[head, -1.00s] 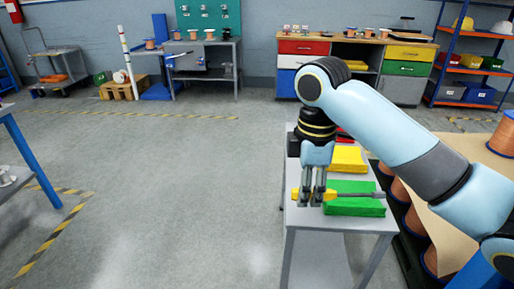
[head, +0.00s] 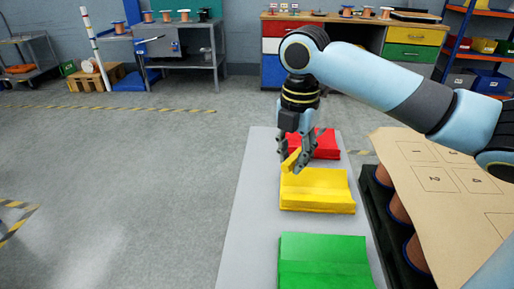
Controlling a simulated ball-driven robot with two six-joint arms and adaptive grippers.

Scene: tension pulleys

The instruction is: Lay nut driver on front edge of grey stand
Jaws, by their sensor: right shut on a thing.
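The nut driver has a yellow handle (head: 291,160), which sits between the fingers of my right gripper (head: 297,164). The gripper is shut on it and points down, above the far side of the yellow block (head: 316,190). Much of the driver is hidden by the fingers; its shaft is hard to make out. The grey stand (head: 248,222) is the long grey-topped table below, and its near edge is cut off by the bottom of the picture. My left gripper is not in view.
A red block (head: 325,146) lies behind the yellow one and a green block (head: 324,262) lies nearer. The stand's left strip is bare. On the right, a brown numbered sheet (head: 420,165) lies over copper spools (head: 397,208). Open floor (head: 120,190) is on the left.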

